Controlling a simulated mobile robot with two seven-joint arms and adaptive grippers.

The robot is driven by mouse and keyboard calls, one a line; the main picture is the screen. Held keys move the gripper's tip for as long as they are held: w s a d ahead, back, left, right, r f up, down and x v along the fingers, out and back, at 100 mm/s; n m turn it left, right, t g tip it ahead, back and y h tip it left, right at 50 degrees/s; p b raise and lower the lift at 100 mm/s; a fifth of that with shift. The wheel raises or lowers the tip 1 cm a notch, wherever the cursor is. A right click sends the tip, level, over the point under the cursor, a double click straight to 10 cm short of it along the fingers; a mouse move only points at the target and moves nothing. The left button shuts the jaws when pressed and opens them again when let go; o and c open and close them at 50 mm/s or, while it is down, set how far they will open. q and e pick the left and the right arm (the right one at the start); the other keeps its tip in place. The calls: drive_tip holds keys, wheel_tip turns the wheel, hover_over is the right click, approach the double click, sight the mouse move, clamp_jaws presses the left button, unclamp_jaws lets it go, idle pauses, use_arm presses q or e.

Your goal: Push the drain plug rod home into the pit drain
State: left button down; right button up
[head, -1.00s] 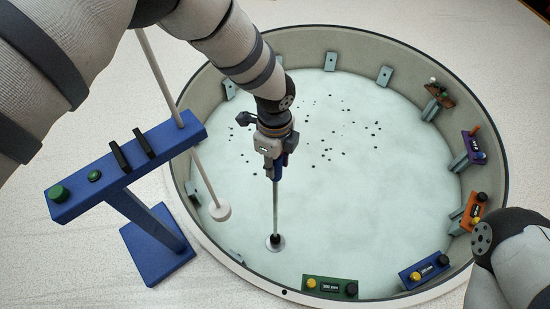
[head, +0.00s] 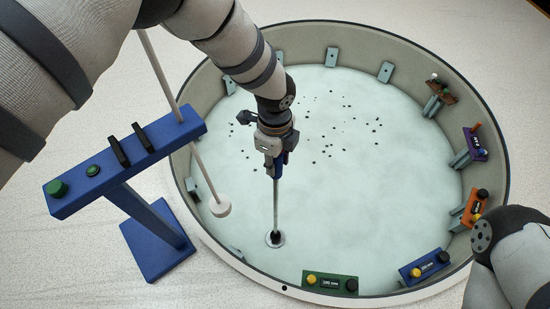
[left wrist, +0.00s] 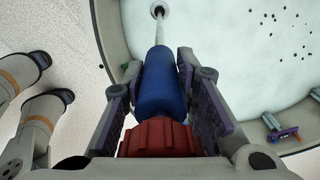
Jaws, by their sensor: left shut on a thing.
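The drain plug rod (head: 275,205) stands near upright in the round pit, with its dark plug end at the pit drain (head: 275,240). My left gripper (head: 275,165) is above the drain and shut on the rod's blue handle. In the left wrist view the blue handle (left wrist: 161,85) sits between the fingers, and the thin rod runs from it to the drain (left wrist: 157,10). I cannot tell how deep the plug sits in the drain. My right arm shows at the lower right, but its gripper is out of view.
Coloured boxes, such as a green one (head: 330,283), line the pit rim (head: 489,95). Dark bits lie scattered on the floor.

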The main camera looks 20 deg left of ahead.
use_arm(q)
drive_tip(key=shift+f, duration=0.25)
drive_tip(key=shift+f+b, duration=0.65)
drive_tip(key=shift+f, duration=0.55)
drive_tip(key=c, duration=1.2)
unclamp_jaws()
wheel_tip(320, 180, up, 12)
drive_tip(key=shift+f, duration=0.1)
wheel_tip(320, 180, up, 5)
drive_tip(key=p, duration=0.3)
drive_tip(key=shift+f, duration=0.3)
